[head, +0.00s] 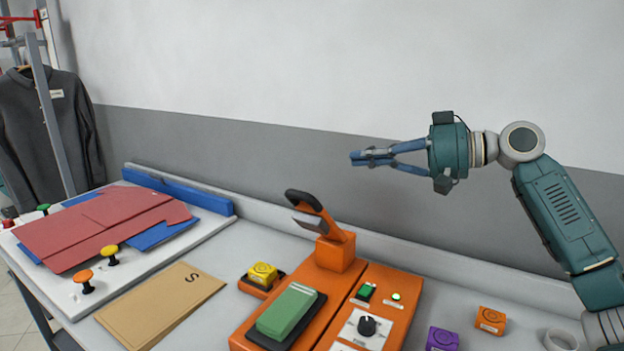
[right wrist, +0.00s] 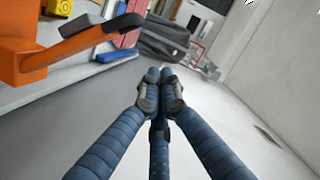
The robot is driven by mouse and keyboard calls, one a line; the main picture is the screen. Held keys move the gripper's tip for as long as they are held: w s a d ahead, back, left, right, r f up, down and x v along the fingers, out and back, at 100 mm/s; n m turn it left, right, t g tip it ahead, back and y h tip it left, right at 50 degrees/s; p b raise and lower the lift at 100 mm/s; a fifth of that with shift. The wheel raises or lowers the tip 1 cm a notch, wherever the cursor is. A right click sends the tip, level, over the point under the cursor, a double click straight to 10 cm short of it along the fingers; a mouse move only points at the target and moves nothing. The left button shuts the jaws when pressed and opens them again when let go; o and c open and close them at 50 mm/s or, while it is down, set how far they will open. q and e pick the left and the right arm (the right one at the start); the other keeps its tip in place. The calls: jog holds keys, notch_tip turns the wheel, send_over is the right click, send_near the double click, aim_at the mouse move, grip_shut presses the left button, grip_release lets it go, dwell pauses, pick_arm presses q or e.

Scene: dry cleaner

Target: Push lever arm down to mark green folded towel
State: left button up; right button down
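The lever arm (head: 318,214) of the orange marking machine (head: 336,258) is raised and tilted, with a black grip at its upper left end. The green folded towel (head: 287,311) lies on a black pad at the front of the machine, below the lever. My right gripper (head: 362,157) is in the air above and to the right of the lever, apart from it, pointing left. Its fingertips are together with nothing between them. In the right wrist view the fingers (right wrist: 160,75) also meet, and the lever (right wrist: 100,36) shows to their left. My left gripper is not in view.
A yellow block (head: 262,275) sits left of the machine. Orange (head: 490,320) and purple (head: 442,339) blocks lie to its right. A brown envelope (head: 160,305) and a board with a red folded garment (head: 105,225) are at left. The air around my right gripper is clear.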

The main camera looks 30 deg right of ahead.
jog(key=p+x, duration=0.2)
jog(key=x, duration=0.1)
jog(key=f+p+x, duration=0.1)
jog(key=x, duration=0.3)
jog(key=p+x, duration=0.2)
jog(key=x, duration=0.1)
jog(key=shift+s+a+f+p, duration=0.2)
jog(key=shift+a+f+p, duration=0.15)
jog(key=shift+f, duration=0.1)
jog(key=shift+s+a+f, duration=0.4)
jog(key=shift+a+f, duration=0.1)
jog(key=shift+f, duration=0.15)
jog(key=shift+a+f, duration=0.1)
